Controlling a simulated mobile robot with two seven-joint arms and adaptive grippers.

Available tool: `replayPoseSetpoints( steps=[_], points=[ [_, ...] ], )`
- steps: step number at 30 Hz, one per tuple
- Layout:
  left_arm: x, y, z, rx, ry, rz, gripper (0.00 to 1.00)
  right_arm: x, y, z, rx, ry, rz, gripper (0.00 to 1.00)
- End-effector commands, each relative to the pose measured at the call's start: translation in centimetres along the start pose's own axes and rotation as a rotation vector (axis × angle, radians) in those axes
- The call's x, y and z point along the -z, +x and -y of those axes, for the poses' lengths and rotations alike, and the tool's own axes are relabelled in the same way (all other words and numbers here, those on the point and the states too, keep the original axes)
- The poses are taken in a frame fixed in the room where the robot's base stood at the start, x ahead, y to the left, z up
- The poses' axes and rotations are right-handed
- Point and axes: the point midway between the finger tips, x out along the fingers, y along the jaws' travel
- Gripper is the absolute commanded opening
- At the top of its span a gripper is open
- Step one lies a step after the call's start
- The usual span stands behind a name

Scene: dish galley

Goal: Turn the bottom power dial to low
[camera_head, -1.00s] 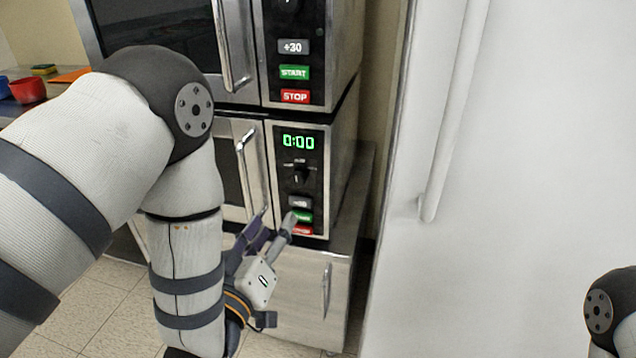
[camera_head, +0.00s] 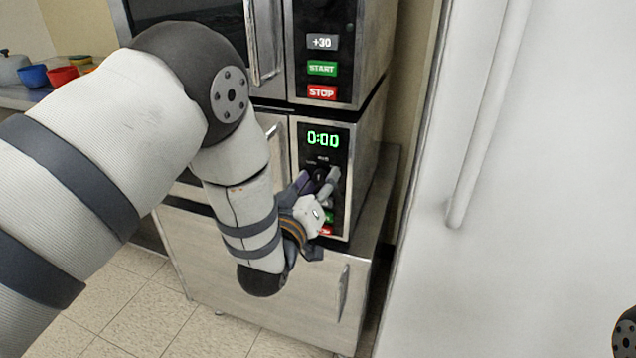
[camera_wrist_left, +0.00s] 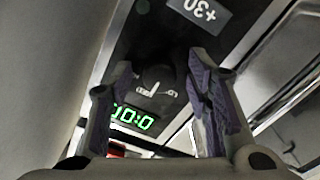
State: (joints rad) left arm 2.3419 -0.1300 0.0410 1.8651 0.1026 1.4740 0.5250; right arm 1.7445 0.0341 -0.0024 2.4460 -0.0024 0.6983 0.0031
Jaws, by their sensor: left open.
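The bottom microwave (camera_head: 324,146) has a black panel with a green 0:00 display. Its power dial (camera_head: 320,174) is a dark round knob below the display, partly covered by my left gripper in the head view. In the left wrist view the dial (camera_wrist_left: 157,77) appears upside down, between the +30 button and the display. My left gripper (camera_head: 318,180) is open in front of the panel, its fingers on either side of the dial; it also shows in the left wrist view (camera_wrist_left: 160,68). I cannot tell whether they touch it. My right gripper is out of view.
The top microwave (camera_head: 322,20) sits directly above, with +30, START and STOP buttons. A door handle (camera_head: 268,160) is left of the bottom panel. A large white door (camera_head: 560,200) with a long handle stands at the right. Bowls (camera_head: 62,76) are on a counter at the far left.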

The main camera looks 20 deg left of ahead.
Motion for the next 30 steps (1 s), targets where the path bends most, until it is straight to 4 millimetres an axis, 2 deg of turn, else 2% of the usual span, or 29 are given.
replayPoseSetpoints(
  steps=[2,8,20,30],
  points=[
    [0.0,0.0,0.0,0.0,0.0,0.0,0.45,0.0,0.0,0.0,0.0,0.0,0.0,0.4],
    [0.0,-0.1,0.0,0.0,0.0,0.0,0.0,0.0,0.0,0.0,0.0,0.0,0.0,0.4],
    [0.1,-0.1,-0.1,0.001,-0.058,-0.001,0.0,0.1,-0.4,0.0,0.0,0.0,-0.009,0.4],
    [0.2,-0.1,-0.1,0.001,-0.318,-0.001,0.0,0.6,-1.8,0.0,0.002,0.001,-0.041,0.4]
  ],
)
